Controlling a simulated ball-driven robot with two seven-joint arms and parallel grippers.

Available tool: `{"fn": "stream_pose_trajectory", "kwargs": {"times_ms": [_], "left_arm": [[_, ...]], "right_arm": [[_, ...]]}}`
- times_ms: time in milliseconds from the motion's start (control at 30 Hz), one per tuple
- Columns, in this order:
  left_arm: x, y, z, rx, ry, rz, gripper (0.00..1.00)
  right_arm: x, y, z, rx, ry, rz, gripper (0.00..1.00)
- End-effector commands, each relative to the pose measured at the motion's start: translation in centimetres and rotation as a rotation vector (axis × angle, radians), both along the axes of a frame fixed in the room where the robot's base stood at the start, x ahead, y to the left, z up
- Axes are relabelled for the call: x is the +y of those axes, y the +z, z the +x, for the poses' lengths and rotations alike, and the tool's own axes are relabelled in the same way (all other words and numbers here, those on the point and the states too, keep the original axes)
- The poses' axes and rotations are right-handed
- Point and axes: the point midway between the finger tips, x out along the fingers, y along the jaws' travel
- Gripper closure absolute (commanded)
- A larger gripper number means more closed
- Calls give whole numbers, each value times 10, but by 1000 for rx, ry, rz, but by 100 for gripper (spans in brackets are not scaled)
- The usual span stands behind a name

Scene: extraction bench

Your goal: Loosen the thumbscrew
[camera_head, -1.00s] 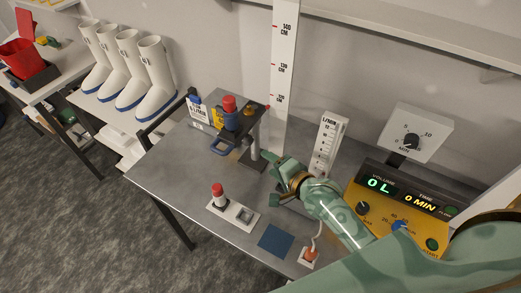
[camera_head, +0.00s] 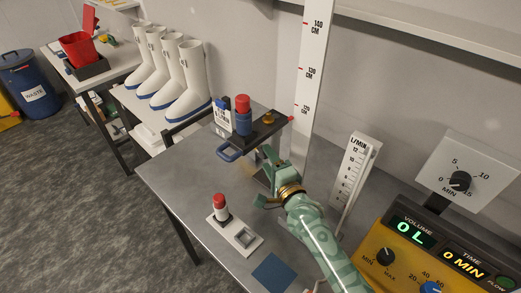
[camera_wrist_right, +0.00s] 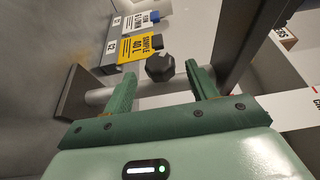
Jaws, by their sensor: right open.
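The thumbscrew is a black faceted knob (camera_wrist_right: 160,67) in the right wrist view, near the pale stand post (camera_wrist_right: 155,97). It shows between the two green fingers of my right gripper (camera_wrist_right: 161,74), which is open; I see no finger closed on it. In the head view my right gripper (camera_head: 266,179) is beside the stand below its dark platform (camera_head: 262,133), and the knob is hidden there. A cylinder with a red cap (camera_head: 243,114) stands on the platform. My left gripper is not in view.
A yellow sample label (camera_wrist_right: 140,46) hangs near the knob. A white holder (camera_head: 247,239) with a red-capped vial (camera_head: 220,207) sits on the grey bench (camera_head: 185,185). A flow gauge (camera_head: 352,172) and a yellow pump unit (camera_head: 385,240) stand to the right.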

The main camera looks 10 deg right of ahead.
Motion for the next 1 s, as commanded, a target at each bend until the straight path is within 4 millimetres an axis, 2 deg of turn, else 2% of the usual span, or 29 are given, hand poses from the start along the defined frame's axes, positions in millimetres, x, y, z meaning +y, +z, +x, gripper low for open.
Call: {"fn": "stream_pose_trajectory", "kwargs": {"times_ms": [100, 300, 667, 833, 1000], "left_arm": [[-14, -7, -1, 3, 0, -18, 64], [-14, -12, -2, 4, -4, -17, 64], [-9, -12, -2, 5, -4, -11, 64], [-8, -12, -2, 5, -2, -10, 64], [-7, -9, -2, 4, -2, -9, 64]], "right_arm": [[5, -1, 26, -1, 0, 0, 43], [10, -2, 52, 0, 0, -1, 43], [11, -1, 58, 1, 0, 0, 43], [11, -1, 57, 1, 0, 0, 87], [11, 0, 57, 6, 0, -3, 87]]}}
